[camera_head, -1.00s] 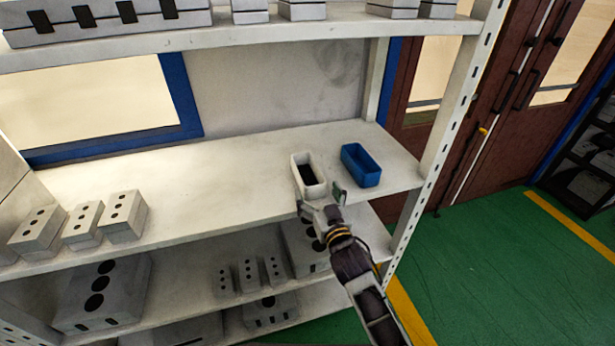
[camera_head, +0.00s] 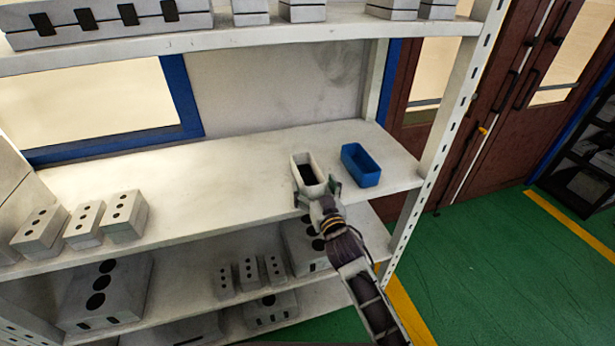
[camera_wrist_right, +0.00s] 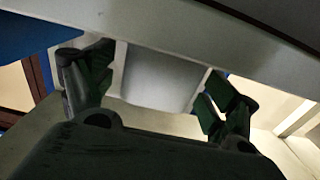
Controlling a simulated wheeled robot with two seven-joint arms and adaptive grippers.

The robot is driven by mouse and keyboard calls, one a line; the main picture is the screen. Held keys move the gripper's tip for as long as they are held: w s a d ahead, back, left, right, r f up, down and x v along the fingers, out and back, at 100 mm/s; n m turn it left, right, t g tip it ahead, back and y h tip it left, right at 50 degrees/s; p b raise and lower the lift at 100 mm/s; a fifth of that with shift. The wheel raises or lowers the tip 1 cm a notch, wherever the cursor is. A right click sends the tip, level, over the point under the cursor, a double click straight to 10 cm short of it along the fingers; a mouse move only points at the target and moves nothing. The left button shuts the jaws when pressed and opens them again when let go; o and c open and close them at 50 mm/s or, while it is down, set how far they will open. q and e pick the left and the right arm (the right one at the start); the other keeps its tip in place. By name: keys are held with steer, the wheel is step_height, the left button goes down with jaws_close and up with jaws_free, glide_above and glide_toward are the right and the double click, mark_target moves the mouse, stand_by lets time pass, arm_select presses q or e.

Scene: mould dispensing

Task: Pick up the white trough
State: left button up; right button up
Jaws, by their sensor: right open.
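The white trough (camera_head: 308,163) stands on the middle shelf near its front edge, with a dark hollow inside. My right gripper (camera_head: 316,193) is at the near end of the trough, with its fingers spread to either side. In the right wrist view, the pale end of the white trough (camera_wrist_right: 162,80) shows between the two open fingers of the right gripper (camera_wrist_right: 158,92). I cannot tell whether either finger touches it. My left gripper is not in view.
A blue trough (camera_head: 361,165) stands close to the right of the white one. Grey blocks with holes (camera_head: 123,217) stand at the left of the middle shelf (camera_head: 210,190). An upper shelf (camera_head: 260,34) is overhead, and a shelf post (camera_head: 444,130) rises at the right.

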mark_target(310, 178)
steer(key=shift+p+x, duration=0.35)
steer(key=shift+x, duration=1.65)
steer(key=c, duration=1)
